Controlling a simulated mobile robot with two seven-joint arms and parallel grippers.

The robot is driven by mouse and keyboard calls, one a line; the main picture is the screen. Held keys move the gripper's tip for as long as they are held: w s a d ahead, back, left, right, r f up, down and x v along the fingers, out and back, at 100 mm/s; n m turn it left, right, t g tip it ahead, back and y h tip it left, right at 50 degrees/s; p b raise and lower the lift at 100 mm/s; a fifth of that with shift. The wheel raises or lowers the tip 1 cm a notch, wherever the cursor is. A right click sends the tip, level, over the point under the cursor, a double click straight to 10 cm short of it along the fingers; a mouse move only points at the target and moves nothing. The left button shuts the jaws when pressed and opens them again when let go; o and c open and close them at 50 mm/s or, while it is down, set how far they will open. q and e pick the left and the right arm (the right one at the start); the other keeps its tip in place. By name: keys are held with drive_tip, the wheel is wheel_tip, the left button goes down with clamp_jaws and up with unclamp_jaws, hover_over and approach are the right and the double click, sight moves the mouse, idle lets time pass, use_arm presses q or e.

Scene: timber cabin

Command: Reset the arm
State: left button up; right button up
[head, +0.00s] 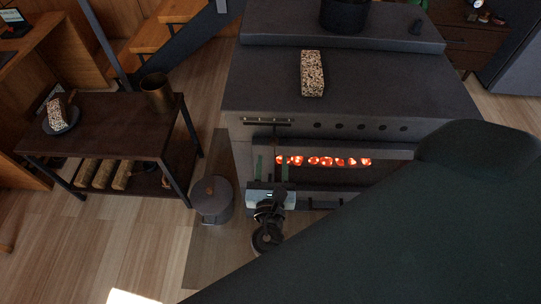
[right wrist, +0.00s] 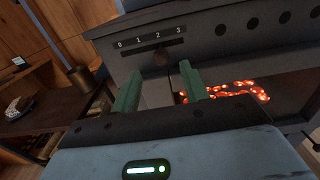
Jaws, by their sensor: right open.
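My right gripper (head: 271,166) is in front of the dark stove (head: 400,85), at its left front below the control panel. Its two green fingers are apart with nothing between them. In the right wrist view the open gripper (right wrist: 158,82) points at the stove front. I cannot tell whether the fingers touch the stove. My left gripper is not in view.
The firebox glows with red embers (head: 322,161) right of the gripper. A speckled block (head: 312,72) and a black pot (head: 344,14) are on the stove. A lidded pot (head: 211,203) stands on the floor. A dark side table (head: 110,128) holds a metal cup (head: 157,94) and a plate (head: 62,128).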

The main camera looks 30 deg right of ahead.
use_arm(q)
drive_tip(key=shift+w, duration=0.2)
use_arm(e)
drive_tip(key=shift+d, duration=0.1)
drive_tip(key=shift+f, duration=0.1)
drive_tip(key=s+f+m+g+y+p, duration=0.55)
drive_tip(key=s+f+m, duration=0.4)
drive_tip(key=s, duration=0.35)
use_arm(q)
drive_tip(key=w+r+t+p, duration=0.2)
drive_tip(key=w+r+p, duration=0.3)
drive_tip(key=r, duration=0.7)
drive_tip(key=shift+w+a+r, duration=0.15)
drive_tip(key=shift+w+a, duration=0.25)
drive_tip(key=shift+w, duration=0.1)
use_arm(e)
drive_tip(key=s+r+m+y, duration=0.3)
drive_tip(key=s+m, duration=0.4)
drive_tip(key=m, duration=0.2)
drive_tip(key=s+a+r+m+y, duration=0.1)
drive_tip(key=s+r+m+y, duration=0.2)
drive_tip(key=s+m, duration=0.5)
drive_tip(key=shift+m+g, duration=0.35)
drive_tip(key=shift+m, duration=0.2)
